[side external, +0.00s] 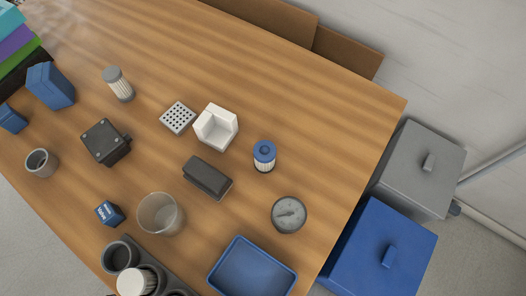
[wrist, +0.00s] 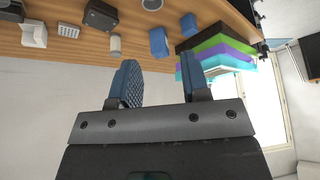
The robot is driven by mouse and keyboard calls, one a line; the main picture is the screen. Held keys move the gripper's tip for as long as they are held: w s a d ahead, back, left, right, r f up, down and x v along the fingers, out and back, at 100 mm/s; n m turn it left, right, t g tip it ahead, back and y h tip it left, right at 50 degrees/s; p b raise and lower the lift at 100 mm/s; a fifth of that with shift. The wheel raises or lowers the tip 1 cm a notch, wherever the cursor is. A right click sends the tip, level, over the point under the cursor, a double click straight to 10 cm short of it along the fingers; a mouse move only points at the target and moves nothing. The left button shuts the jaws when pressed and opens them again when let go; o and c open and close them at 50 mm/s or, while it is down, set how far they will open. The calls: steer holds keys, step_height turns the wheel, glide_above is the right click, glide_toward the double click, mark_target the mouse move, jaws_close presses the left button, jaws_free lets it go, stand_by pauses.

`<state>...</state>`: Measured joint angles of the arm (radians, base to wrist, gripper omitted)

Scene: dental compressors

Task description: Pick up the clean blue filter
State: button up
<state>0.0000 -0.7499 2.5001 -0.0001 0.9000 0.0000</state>
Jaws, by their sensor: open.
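The blue filter (side external: 264,156) stands upright on the wooden table, right of centre in the side view. It has a blue ring-shaped cap with a dark centre and a white pleated body. I cannot make it out in the wrist view. My gripper (wrist: 160,62) shows in the wrist view with two blue fingers spread apart and nothing between them. It is not visible in the side view and is apart from the filter.
Near the blue filter are a white open block (side external: 216,127), a dark grey block (side external: 207,178) and a round gauge (side external: 289,214). A blue tray (side external: 251,268) and a glass beaker (side external: 160,214) are in front. Grey (side external: 418,165) and blue (side external: 380,250) lidded bins stand beyond the right edge.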

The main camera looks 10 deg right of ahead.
stand_by(0.3)
steer(key=o, duration=0.6)
